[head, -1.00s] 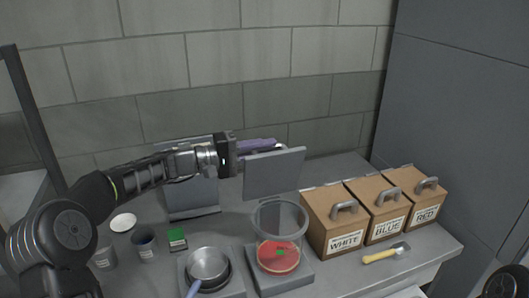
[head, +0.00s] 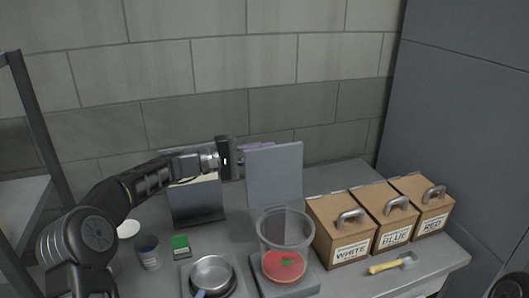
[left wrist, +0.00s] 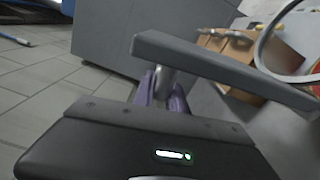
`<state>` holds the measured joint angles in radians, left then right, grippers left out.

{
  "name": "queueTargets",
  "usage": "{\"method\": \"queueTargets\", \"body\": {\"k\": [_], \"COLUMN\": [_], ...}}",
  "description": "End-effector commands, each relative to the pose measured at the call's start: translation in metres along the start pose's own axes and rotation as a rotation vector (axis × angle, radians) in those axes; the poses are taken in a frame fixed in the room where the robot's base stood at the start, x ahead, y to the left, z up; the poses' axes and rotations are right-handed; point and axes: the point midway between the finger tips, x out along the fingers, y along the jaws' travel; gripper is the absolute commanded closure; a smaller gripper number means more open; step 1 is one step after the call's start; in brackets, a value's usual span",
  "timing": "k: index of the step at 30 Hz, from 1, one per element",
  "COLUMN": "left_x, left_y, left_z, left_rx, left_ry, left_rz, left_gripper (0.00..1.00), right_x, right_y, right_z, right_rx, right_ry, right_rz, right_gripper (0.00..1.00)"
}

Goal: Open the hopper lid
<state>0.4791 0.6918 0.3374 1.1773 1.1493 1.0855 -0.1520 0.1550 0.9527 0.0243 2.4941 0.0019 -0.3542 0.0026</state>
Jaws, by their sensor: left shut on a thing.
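The hopper (head: 287,232) is a clear round vessel with red contents on a grey base at the front middle of the counter. A flat grey square panel, which looks like its lid (head: 275,178), stands nearly upright behind and above it. My left gripper (head: 256,147) is behind the panel's upper left part, its purple fingers partly hidden by it. In the left wrist view, the fingers (left wrist: 165,90) are shut around a short metal handle (left wrist: 163,82) on the panel. The panel's edge (left wrist: 215,66) crosses that view. My right gripper is not in view.
Three brown boxes (head: 341,231) with handles, labelled WHITE, BLUE and RED, stand to the right. A scoop (head: 392,264) lies before them. A pan (head: 212,271), a green block (head: 181,245) and a cup (head: 149,253) are on the left. A grey stand (head: 197,203) is behind them.

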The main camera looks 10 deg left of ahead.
Motion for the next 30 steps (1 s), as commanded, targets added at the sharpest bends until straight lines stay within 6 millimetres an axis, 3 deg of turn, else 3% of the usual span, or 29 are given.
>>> {"method": "queueTargets", "body": {"k": [2,3,10,20,30], "left_x": [0.0,0.0,0.0,-0.003,-0.05], "left_y": [0.0,0.0,0.0,-0.001,-0.003], "left_z": [0.0,0.0,0.0,0.0,-0.002], "left_rx": [0.001,0.001,0.0,0.0,0.003], "left_ry": [0.0,0.0,0.0,0.001,0.004], "left_rz": [-0.001,-0.001,-0.001,-0.001,-0.002], "left_gripper": [1.0,0.82,0.63,0.62,0.62], "right_x": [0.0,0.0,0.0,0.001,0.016], "right_y": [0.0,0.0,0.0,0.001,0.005], "right_z": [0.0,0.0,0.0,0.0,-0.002], "right_rx": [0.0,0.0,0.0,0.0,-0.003], "right_ry": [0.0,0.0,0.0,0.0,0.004], "right_rz": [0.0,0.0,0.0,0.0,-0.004], "right_gripper": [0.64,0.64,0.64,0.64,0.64]}}
